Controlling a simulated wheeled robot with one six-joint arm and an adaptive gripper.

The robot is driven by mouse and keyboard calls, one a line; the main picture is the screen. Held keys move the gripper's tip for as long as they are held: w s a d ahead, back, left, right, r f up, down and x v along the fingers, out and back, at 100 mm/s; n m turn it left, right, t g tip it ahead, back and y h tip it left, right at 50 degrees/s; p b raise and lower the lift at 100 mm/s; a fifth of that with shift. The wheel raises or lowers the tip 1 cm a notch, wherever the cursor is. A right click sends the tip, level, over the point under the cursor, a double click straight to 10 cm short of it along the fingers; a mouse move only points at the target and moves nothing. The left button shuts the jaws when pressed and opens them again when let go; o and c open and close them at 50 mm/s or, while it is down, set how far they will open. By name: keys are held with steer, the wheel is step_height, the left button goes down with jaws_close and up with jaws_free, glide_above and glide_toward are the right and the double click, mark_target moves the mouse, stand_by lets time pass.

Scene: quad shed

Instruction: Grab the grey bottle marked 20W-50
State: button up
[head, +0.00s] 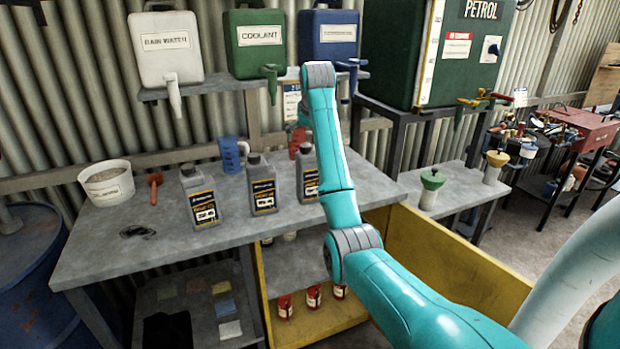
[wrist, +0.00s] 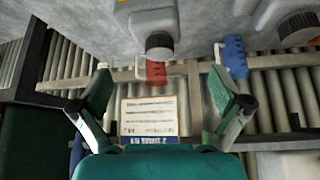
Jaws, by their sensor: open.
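Three grey bottles with black caps and dark labels stand upright in a row on the bench (head: 150,235): a left one (head: 199,190), a middle one (head: 262,180) and a right one (head: 306,168), partly behind my arm. The label print is too small to read surely, so I cannot tell which says 20W-50. In the wrist view, my gripper (wrist: 160,68) is open and empty. The right bottle (wrist: 155,22) shows ahead between the fingers, apart from them, and the middle bottle (wrist: 280,15) is at the upper right. In the head view my gripper is mostly hidden by my arm.
A blue jug (head: 230,155) and red jug (wrist: 155,72) stand behind the bottles. A white tub (head: 107,185) sits left. Above, a shelf holds white (head: 165,45), green (head: 255,40) and blue (head: 328,35) canisters with spouts. A green petrol tank (head: 400,60) stands right.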

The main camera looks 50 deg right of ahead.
mark_target(306, 145)
steer(key=shift+d+x, duration=0.2)
steer(key=shift+x, duration=3.55)
steer(key=shift+r, duration=0.2)
steer(key=c, duration=1.9)
steer(key=shift+r, duration=0.1)
